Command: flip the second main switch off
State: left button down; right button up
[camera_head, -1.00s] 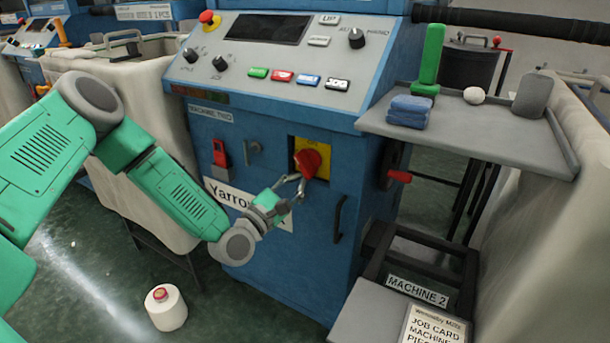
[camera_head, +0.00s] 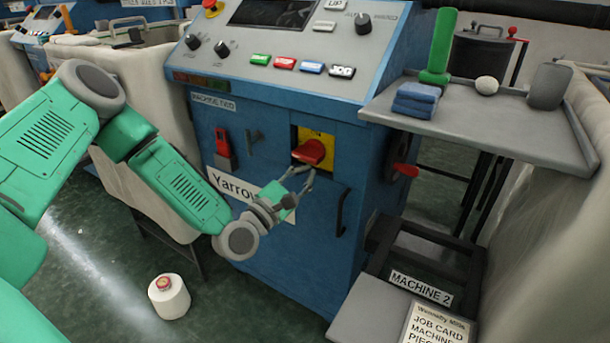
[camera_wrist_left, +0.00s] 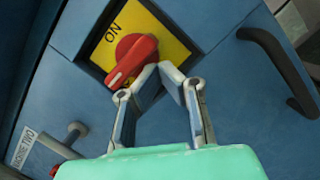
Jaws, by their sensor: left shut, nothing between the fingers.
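The red rotary switch (camera_head: 309,152) sits on a yellow plate (camera_head: 328,145) on the front of the blue cabinet labelled Machine Two (camera_head: 213,102). In the left wrist view, the red switch (camera_wrist_left: 132,60) has its handle pointing to lower left, away from the "ON" mark; in the head view it lies nearly level. My left gripper (camera_head: 309,172) is shut and empty, its fingertips just below the switch. In the left wrist view, its tips (camera_wrist_left: 160,70) are close against the knob's lower right edge; whether they touch is unclear. My right gripper is not in view.
A black handle (camera_head: 342,213) is right of the switch. A red lever (camera_head: 223,145) and grey latch (camera_head: 254,140) are left of it.

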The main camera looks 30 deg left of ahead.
pick_arm(q)
jog(key=shift+d+r+b, duration=0.15)
jog(key=shift+d+b, duration=0.15)
jog(key=shift+d, duration=0.05)
dwell(0.5)
dwell(0.4)
jog(key=v, duration=1.2)
jog(key=shift+a, duration=0.1)
